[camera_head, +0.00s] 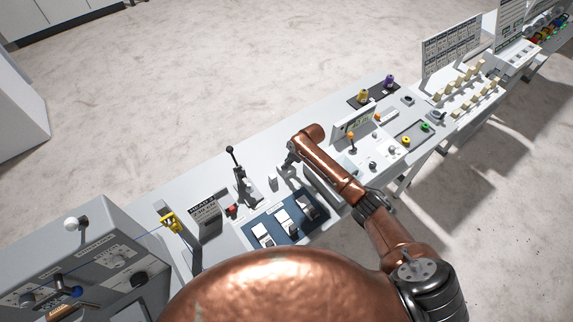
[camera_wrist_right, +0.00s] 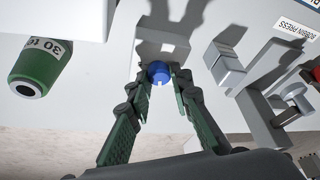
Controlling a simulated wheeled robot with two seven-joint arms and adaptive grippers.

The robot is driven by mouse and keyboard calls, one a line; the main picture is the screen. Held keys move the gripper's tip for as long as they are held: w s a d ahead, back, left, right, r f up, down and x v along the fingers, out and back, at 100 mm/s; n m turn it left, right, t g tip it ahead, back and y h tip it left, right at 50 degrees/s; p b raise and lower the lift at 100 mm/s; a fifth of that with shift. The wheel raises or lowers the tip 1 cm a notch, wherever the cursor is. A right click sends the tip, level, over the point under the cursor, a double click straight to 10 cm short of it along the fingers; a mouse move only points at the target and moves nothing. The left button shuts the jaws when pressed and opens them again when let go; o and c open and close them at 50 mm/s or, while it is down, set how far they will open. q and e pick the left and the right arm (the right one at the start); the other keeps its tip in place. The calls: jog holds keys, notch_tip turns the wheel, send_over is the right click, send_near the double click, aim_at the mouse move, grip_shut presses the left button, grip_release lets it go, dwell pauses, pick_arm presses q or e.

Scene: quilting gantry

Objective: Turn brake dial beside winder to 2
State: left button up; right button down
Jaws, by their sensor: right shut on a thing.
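My right gripper (camera_head: 289,160) reaches down to the bench from the end of the copper arm in the head view. In the right wrist view its two green fingers (camera_wrist_right: 163,84) close around a small blue dial (camera_wrist_right: 158,71). The dial has a pale mark on its near edge and sits at the front of a light grey block (camera_wrist_right: 150,46). I see no readable numbers by the dial, so its setting cannot be told. In the head view my gripper and arm hide the dial. My left gripper is not in view.
A green spool labelled 30 (camera_wrist_right: 40,68) is left of my fingers in the wrist view. A grey press with a "BOBBIN PRESS" label (camera_wrist_right: 296,29) is on the right. In the head view, a black-knobbed lever (camera_head: 236,168) and blue switch panel (camera_head: 262,221) are nearby.

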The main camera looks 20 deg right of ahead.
jog(key=n+b, duration=0.2)
jog(key=n+g+b, duration=0.1)
jog(key=n+b, duration=0.1)
jog(key=shift+w+d+f+y, duration=0.1)
jog(key=shift+d+f+y, duration=0.1)
jog(key=shift+y, duration=0.2)
jog(key=shift+r+n+g+b, duration=0.1)
jog(key=shift+n+g+b, duration=0.5)
jog(key=shift+n+b, duration=0.6)
jog(key=c, duration=1.8)
grip_release()
jog(key=shift+r, duration=0.1)
jog(key=shift+o, duration=0.3)
jog(key=shift+a, duration=0.1)
jog(key=v, duration=1.2)
